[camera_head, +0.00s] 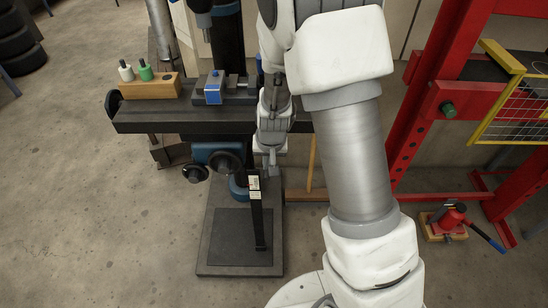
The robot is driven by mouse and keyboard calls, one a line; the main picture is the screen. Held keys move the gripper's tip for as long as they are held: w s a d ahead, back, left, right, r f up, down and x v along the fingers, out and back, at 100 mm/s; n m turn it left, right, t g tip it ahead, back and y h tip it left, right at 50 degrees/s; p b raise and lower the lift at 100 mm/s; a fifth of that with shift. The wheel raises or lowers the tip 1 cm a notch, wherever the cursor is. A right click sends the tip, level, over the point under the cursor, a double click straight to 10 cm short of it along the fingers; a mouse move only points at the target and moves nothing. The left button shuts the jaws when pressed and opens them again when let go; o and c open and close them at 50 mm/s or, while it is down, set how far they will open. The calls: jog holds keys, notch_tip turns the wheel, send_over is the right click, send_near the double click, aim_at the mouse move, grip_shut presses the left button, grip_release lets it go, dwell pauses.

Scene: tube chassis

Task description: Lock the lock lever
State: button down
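A drill press stands at the centre left with a dark table (165,117) on a column. My gripper (269,168) points down at the table's right side, just above and right of the label. Its fingers are small and partly merge with the parts behind, so I cannot tell whether they touch the bar or are open.
A dark handwheel (225,163) and blue bracket sit under the table. A vise (224,88) and a wooden block (151,87) with bottles stand on top. A red frame (424,100) and a red jack (450,220) are at right.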

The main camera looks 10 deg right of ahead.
aim_at(268, 177)
jog(key=b+x, duration=0.1)
jog(key=x, duration=0.1)
jog(key=b+x, duration=0.1)
jog(key=x, duration=0.1)
jog(key=s+b+x, duration=0.1)
jog(key=b+x, duration=0.1)
jog(key=shift+f, duration=0.45)
jog(key=shift+b+x, duration=0.45)
jog(key=shift+x, duration=0.35)
jog(key=shift+d+f, duration=0.1)
jog(key=shift+d, duration=0.05)
